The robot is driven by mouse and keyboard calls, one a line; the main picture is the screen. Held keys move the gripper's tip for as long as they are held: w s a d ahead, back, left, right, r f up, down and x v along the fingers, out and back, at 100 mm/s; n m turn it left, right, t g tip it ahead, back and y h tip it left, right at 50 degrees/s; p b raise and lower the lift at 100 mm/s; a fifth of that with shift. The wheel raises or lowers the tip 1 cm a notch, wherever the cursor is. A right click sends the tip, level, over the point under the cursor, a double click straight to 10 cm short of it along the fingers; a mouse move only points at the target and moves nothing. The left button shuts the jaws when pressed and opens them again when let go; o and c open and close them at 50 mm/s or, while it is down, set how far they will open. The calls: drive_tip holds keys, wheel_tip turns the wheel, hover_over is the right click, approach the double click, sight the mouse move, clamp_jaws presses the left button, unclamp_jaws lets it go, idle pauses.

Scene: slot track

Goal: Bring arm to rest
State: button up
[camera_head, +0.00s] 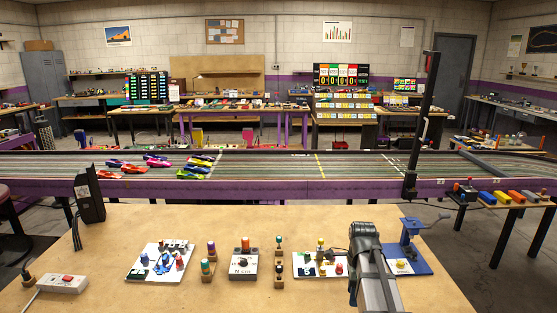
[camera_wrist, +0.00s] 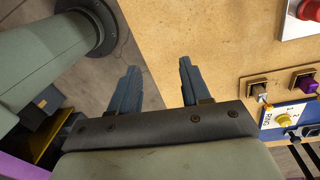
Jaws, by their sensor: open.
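My gripper (camera_wrist: 156,78) shows in the wrist view with its two dark blue fingers apart and nothing between them. The fingers point over the edge of the wooden bench top (camera_wrist: 215,30), with grey floor in view to the left. In the head view, part of my arm stands at the lower right above the bench and hides some of it. The fingertips cannot be made out there.
The bench (camera_head: 110,235) carries a white plate of colored pieces (camera_head: 160,262), a white box with an orange knob (camera_head: 244,264), a blue stand with a crank (camera_head: 408,248) and a power strip (camera_head: 62,283). Behind is the slot track (camera_head: 270,170) with several toy cars (camera_head: 200,161).

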drive_tip(key=s+a+f+n+g, duration=0.2)
drive_tip(key=s+f+n, duration=0.8)
drive_tip(key=s+f, duration=1)
drive_tip(key=s+a+f+n+g, duration=0.3)
drive_tip(key=s+f+n, duration=0.6)
drive_tip(key=s+f, duration=1.1)
wheel_tip(320, 180, down, 3)
drive_tip(key=shift+s+a+r+n+g, duration=0.1)
drive_tip(key=shift+s+a+n+g, duration=0.15)
drive_tip(key=shift+a+n, duration=0.2)
drive_tip(key=shift+o, duration=0.2)
idle(1.0)
